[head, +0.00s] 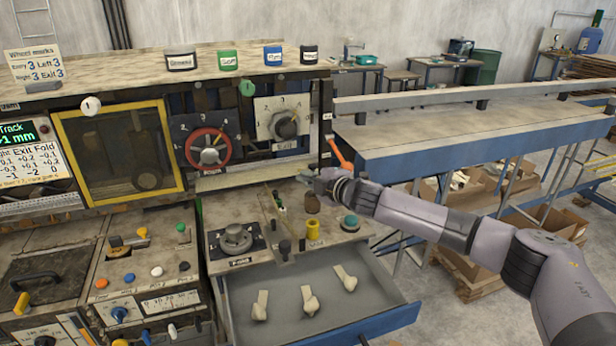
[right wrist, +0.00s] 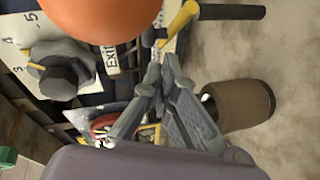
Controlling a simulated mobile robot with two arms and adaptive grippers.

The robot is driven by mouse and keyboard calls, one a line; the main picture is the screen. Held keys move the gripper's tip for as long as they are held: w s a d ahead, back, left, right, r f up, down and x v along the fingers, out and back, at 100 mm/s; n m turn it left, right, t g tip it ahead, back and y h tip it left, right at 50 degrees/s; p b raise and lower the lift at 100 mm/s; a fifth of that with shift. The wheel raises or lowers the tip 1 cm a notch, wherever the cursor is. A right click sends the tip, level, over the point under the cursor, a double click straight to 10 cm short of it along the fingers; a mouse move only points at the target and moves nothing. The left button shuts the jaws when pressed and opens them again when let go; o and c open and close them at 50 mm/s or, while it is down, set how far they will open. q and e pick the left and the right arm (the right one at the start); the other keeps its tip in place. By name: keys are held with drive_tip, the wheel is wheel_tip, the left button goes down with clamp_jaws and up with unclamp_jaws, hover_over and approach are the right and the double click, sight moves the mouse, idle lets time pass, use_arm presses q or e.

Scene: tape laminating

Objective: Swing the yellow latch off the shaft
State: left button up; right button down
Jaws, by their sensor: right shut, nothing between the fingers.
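The yellow latch (right wrist: 180,22) shows in the right wrist view as a short yellow bar near the top. It lies beside a dark shaft (right wrist: 235,12) that points right; whether it touches the shaft I cannot tell. In the head view I cannot make out the latch clearly. My right gripper (right wrist: 158,78) is shut and empty, with its fingertips below the latch in the wrist picture and apart from it. In the head view the right gripper (head: 306,179) is over the bench in front of the Exit dial. My left gripper is not in view.
An orange lever handle (head: 339,152) stands close to my right gripper and looms large in the wrist view (right wrist: 100,15). A brown roll (right wrist: 238,103) is close by. The Exit dial (head: 285,125) is behind. An open drawer (head: 370,323) with several pale parts juts out below.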

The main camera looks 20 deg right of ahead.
drive_tip(key=shift+w+f+m+h+b, duration=0.35)
drive_tip(key=shift+w+m+h+b, duration=0.2)
drive_tip(key=shift+h+b, duration=0.2)
drive_tip(key=shift+w+m+t+h+b, duration=0.35)
drive_tip(key=shift+m+h+b, duration=0.2)
drive_tip(key=shift+h, duration=0.1)
drive_tip(key=shift+d+r+m+h, duration=0.15)
drive_tip(key=shift+r+m+h, duration=0.15)
drive_tip(key=shift+h, duration=0.1)
drive_tip(key=shift+d, duration=0.1)
